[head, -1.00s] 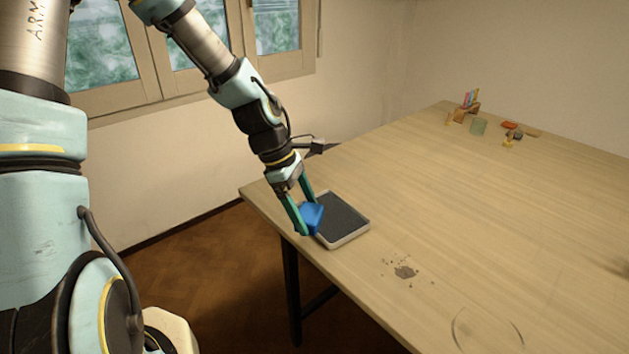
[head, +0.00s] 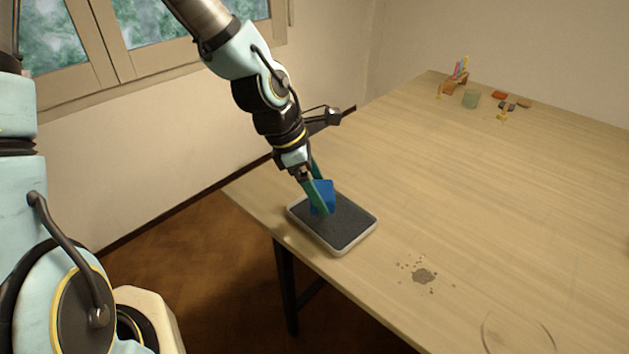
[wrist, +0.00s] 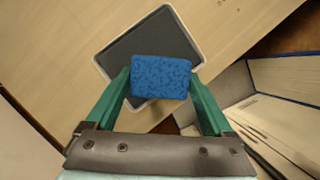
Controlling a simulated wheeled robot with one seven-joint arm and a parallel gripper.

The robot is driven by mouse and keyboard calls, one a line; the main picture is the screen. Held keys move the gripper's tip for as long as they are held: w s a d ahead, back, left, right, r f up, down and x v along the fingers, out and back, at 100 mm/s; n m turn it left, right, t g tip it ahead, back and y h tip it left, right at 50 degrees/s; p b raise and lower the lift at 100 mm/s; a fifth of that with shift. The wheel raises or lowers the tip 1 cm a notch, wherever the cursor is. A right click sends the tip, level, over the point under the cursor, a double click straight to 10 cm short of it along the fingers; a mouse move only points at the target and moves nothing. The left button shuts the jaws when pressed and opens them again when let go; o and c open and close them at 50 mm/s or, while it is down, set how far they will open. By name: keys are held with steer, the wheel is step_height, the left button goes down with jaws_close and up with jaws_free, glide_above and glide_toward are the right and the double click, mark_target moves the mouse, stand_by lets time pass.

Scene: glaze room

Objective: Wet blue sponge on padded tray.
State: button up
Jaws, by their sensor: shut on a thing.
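The blue sponge (head: 322,196) is held between the green fingers of my gripper (head: 320,198), over the left part of the padded tray. In the wrist view the sponge (wrist: 161,77) fills the gap between both fingertips (wrist: 160,84). The padded tray (head: 368,233) has a pale rim and a dark grey pad, and lies near the table's left edge. It also shows behind the sponge in the wrist view (wrist: 124,51). I cannot tell whether the sponge touches the pad.
The wooden table (head: 480,190) is mostly clear. A dark crumbly patch (head: 424,276) lies right of the tray, and a faint ring mark (head: 518,332) is at the front.

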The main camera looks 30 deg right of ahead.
steer(key=shift+f+b, duration=1.7)
steer(key=shift+f, duration=0.8)
steer(key=shift+a+f, duration=0.1)
steer(key=shift+f, duration=0.1)
step_height(320, 180, up, 3)
steer(key=p, duration=0.2)
steer(key=shift+p, duration=0.4)
steer(key=shift+r+p, duration=0.3)
steer(key=shift+r, duration=1.75)
